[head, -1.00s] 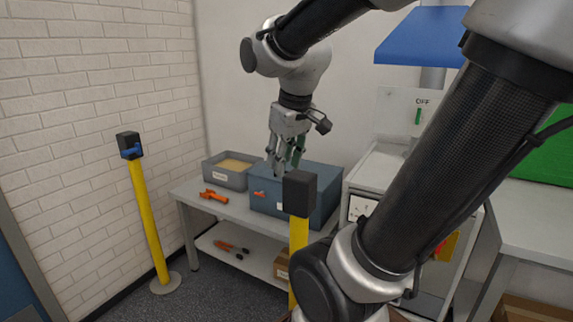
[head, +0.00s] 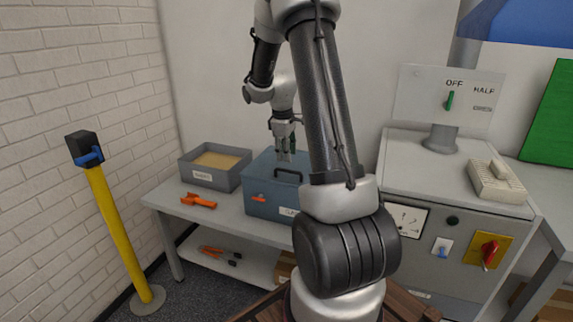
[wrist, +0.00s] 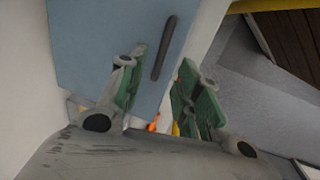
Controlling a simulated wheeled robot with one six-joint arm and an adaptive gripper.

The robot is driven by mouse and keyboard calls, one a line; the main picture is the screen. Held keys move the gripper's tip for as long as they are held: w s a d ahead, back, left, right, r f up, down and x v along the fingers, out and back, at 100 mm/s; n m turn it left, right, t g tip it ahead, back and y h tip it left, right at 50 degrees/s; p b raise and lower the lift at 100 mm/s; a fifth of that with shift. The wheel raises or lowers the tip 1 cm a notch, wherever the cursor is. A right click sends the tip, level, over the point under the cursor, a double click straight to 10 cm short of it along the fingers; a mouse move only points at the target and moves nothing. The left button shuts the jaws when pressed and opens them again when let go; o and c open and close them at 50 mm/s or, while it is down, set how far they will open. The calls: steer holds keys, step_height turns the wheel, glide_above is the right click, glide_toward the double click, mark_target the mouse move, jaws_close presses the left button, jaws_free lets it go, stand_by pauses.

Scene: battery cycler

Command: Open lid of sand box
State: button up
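A blue box (head: 262,205) with a closed lid stands on the bench. Its lid has a dark handle (head: 287,175), and its front has an orange latch (head: 258,198) and a white label. My gripper (head: 285,155) points down just above the lid, beside the handle. In the wrist view my gripper (wrist: 163,58) is open with green-padded fingers apart. The handle (wrist: 165,48) appears between the fingertips over the blue lid (wrist: 95,40); I cannot tell whether they touch it. A grey open bin (head: 190,178) holding sand (head: 217,160) stands left of the blue box.
An orange tool (head: 198,201) lies on the bench (head: 225,219) in front of the grey bin. More tools lie on the lower shelf. A yellow post (head: 120,225) stands at left. A grey cabinet (head: 455,200) with switches stands at right.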

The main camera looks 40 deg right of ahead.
steer(key=f, duration=0.4)
steer(key=d+f, duration=0.1)
steer(key=f, duration=0.1)
steer(key=shift+w+f, duration=0.25)
steer(key=shift+c, duration=0.4)
jaws_close()
